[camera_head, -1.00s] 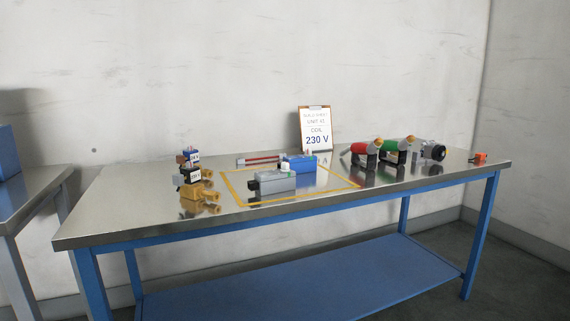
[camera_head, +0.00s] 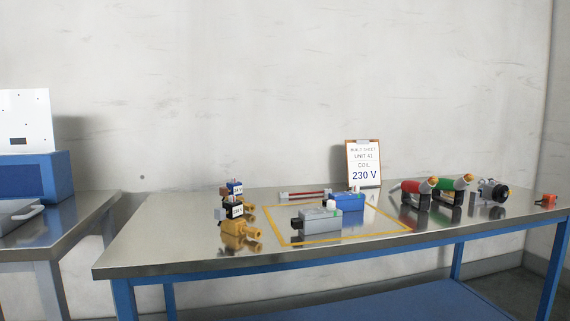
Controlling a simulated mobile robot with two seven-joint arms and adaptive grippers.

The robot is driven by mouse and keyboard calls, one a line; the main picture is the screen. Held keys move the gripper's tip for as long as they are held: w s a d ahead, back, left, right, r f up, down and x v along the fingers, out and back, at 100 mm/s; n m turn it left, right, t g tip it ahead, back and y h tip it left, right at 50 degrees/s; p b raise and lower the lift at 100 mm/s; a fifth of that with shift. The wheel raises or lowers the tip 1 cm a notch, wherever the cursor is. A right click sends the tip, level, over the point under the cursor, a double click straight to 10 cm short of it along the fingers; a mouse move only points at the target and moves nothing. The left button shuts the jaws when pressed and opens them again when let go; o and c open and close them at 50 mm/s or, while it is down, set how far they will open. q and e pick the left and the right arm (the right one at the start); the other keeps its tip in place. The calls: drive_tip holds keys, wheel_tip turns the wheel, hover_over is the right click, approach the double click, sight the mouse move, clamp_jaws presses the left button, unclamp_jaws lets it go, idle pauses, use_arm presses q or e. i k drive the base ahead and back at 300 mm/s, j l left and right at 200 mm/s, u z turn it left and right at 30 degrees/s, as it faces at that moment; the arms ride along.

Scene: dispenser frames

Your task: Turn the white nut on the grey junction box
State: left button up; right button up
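The grey junction box (camera_head: 321,221) lies on the metal table top inside a yellow outlined area. A small white part, which looks like the white nut (camera_head: 331,206), sits on top of it toward the right. A blue box (camera_head: 349,201) is close behind the grey box, with another small white part on top. Neither of my grippers shows in the view.
The table (camera_head: 170,222) has bare metal at its left and front. Brass valves with coils (camera_head: 238,231) stand left of the outline. Red (camera_head: 415,194) and green (camera_head: 453,190) handled tools stand to the right. A clipboard (camera_head: 363,163) reads 230 V. A second table (camera_head: 60,232) is at left.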

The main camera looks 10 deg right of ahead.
sight(330, 203)
drive_tip(key=i+l+u, duration=0.15)
drive_tip(key=l, duration=0.2)
drive_tip(key=i+l+u, duration=0.2)
drive_tip(key=l, duration=0.15)
drive_tip(key=i+l+u, duration=0.15)
drive_tip(key=l, duration=0.2)
